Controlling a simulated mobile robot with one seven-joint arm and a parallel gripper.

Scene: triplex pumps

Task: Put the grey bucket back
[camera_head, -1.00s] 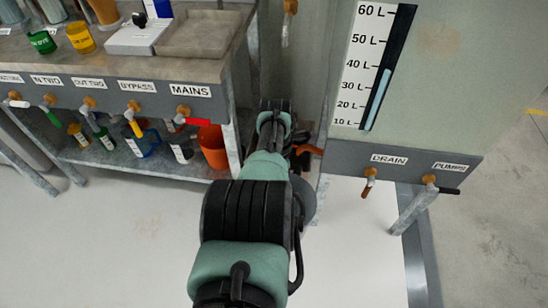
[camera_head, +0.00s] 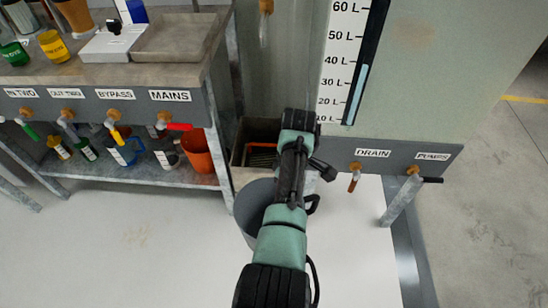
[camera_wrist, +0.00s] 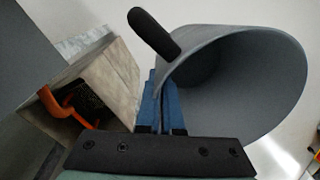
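The grey bucket (camera_head: 252,212) shows in the head view, partly hidden behind my arm, over the white floor in front of the box. In the wrist view the bucket (camera_wrist: 245,85) is large and tilted, its open mouth facing right. A black handle-like grip (camera_wrist: 154,33) sticks out by its rim. My gripper (camera_wrist: 160,105) has its blue fingers close together at the bucket's rim, with the edge of the wall between them. In the head view the fingertips are hidden behind my arm.
An open box (camera_head: 240,160) with an orange thing inside stands between the bench and the tank (camera_head: 410,90); it shows close by in the wrist view (camera_wrist: 105,80). An orange bucket (camera_head: 198,150) sits on the bench's lower shelf (camera_head: 130,172). DRAIN (camera_head: 355,178) and PUMPS valves stick out right.

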